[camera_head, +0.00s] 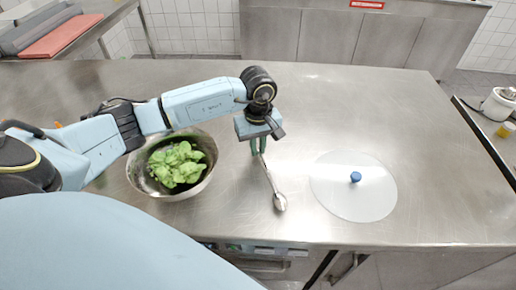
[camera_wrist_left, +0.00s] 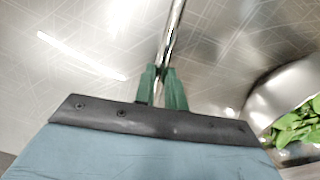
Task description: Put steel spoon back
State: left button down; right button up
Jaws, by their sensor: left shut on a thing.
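A steel spoon (camera_head: 279,200) shows in the head view with its bowl end toward the front edge of the steel table (camera_head: 330,90). My left gripper (camera_head: 261,152) is shut on the spoon's handle. In the left wrist view the green fingers (camera_wrist_left: 163,75) close around the thin shiny handle (camera_wrist_left: 171,35), which runs up out of that view. I cannot tell whether the spoon touches the table. My right gripper does not show.
A steel bowl (camera_head: 205,180) with green leaves (camera_head: 177,164) stands left of the spoon, partly behind my left arm. A round clear lid (camera_head: 335,197) with a blue knob (camera_head: 355,177) lies on the right. The table's back half is clear.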

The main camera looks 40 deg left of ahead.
pick_arm(q)
jog(key=shift+f, duration=0.8)
jog(key=c, duration=1.5)
grip_release()
jog(key=shift+o, duration=0.2)
notch_tip(320, 180, up, 12)
jog(key=shift+r, duration=0.2)
jog(key=shift+w, duration=0.1)
